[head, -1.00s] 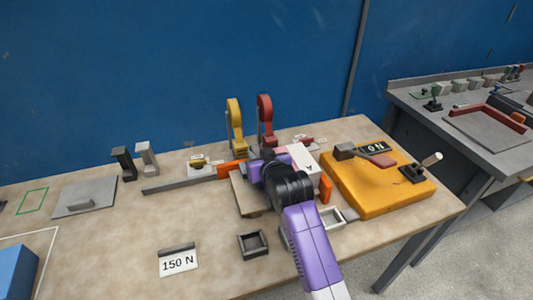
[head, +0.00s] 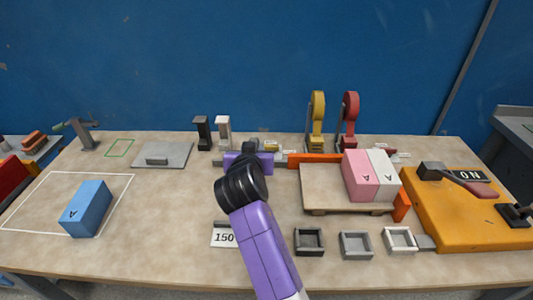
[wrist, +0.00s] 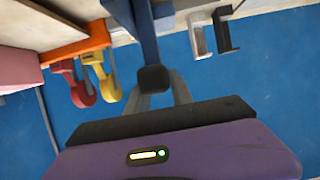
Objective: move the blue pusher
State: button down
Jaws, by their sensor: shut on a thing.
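The blue pusher (wrist: 144,30) shows in the wrist view as a blue bar with a dark square knob at its near end. My gripper (wrist: 162,88) is shut on it, with a grey finger on either side of the knob. In the head view my gripper (head: 248,150) is at the back of the bench, left of the orange bar (head: 315,160). There the pusher is hidden behind my gripper and wrist, so its lower contact cannot be seen.
A pink block (head: 360,177) and a white block stand together on a wooden board (head: 320,190). A blue block (head: 87,208) lies in a white outline at left. Yellow and red clamps (head: 349,120) stand behind. Black and grey brackets (head: 203,133) are near my gripper.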

jog(key=shift+a+r, duration=0.1)
jog(key=shift+a, duration=0.25)
jog(key=c, duration=1.1)
grip_release()
jog(key=shift+a, duration=0.1)
jog(key=v, duration=0.7)
jog(key=shift+s+r, duration=0.1)
jog(key=shift+s, duration=0.3)
